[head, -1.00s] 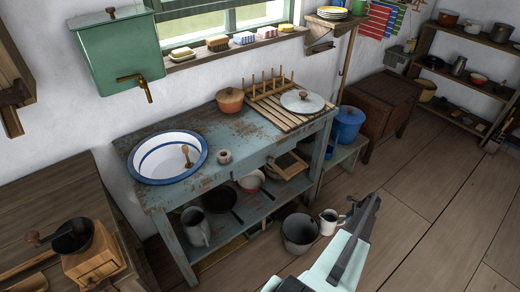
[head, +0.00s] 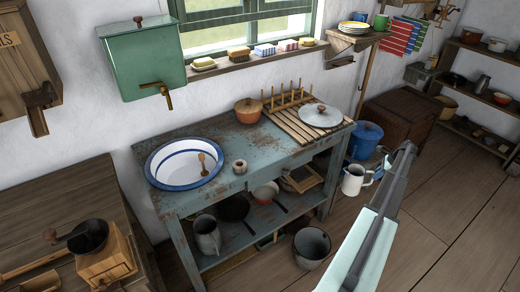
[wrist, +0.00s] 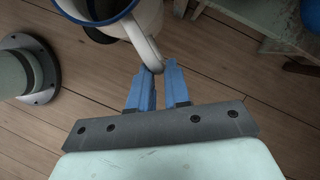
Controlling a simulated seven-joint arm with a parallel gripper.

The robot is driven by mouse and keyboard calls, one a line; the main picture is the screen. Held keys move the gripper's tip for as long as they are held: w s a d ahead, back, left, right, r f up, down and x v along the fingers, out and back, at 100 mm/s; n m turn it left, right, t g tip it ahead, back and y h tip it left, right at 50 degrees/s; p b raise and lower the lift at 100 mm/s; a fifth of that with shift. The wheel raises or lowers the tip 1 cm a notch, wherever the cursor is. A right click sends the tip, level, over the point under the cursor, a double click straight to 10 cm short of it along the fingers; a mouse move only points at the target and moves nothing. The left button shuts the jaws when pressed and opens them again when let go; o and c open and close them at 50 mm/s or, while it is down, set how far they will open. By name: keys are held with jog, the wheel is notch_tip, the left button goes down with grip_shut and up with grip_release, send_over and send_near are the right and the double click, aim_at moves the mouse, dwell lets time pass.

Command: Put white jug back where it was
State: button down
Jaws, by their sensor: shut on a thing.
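My gripper (wrist: 158,74) has blue fingers shut on the handle. In the head view the fingertips are largely hidden by my arm.
The blue washstand (head: 245,180) holds a basin (head: 160,165), a dish rack and a lidded pot. A grey bucket (head: 312,248) stands on the floor. The blue pot (head: 366,138) is behind the jug. Floor to the right is clear.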

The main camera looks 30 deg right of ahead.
jog(key=w+a+r, duration=0.2)
jog(key=a+r, duration=0.1)
jog(key=r, duration=0.9)
jog(key=w+a+r, duration=0.1)
jog(key=a+r, duration=0.2)
jog(key=r, duration=0.9)
jog(key=w+a+r, duration=0.2)
jog(key=a+r, duration=0.1)
jog(key=r, duration=1)
jog(key=w+a+r, duration=0.2)
jog(key=w+a, duration=0.3)
jog(key=a, duration=0.6)
jog(key=w+a+r+m, duration=0.15)
jog(key=w+a, duration=0.35)
jog(key=a, duration=0.6)
jog(key=w+a+r, duration=0.2)
jog(key=w+a, duration=0.4)
jog(key=a, duration=0.6)
notch_tip(320, 180, down, 10)
jog(key=shift+s+d+t, duration=0.15)
jog(key=shift+s+t, duration=0.05)
jog(key=shift+t, duration=0.1)
jog(key=c, duration=1.1)
grip_release()
